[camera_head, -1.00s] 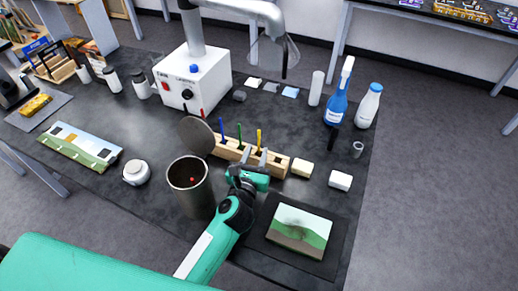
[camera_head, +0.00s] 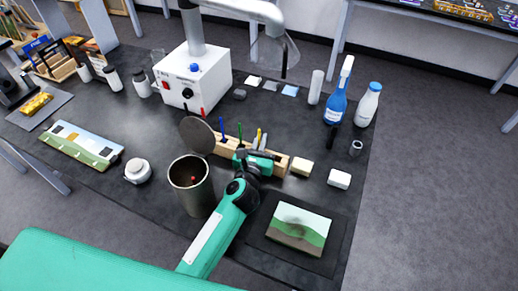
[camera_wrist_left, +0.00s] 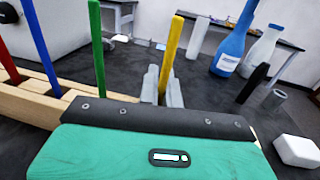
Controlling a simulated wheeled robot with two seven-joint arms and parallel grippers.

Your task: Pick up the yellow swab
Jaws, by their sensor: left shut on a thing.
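The yellow swab (camera_wrist_left: 171,50) stands upright at the wooden rack (camera_wrist_left: 28,106), between the grey fingers of my left gripper (camera_wrist_left: 162,88) in the left wrist view. In the head view the yellow swab (camera_head: 259,134) shows only its upper part above my left gripper (camera_head: 258,146). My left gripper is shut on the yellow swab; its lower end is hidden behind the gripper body. A green swab (camera_wrist_left: 96,45), a blue swab (camera_wrist_left: 40,45) and a red swab (camera_wrist_left: 10,55) stand to the left in the rack. My right gripper is not in view.
An open metal bin (camera_head: 190,200) with a raised lid (camera_head: 197,136) stands left of my left arm. Cream blocks (camera_head: 302,167) lie right of the rack. A painted panel (camera_head: 298,229) lies on a dark mat in front. Bottles (camera_head: 338,97) stand at the back right.

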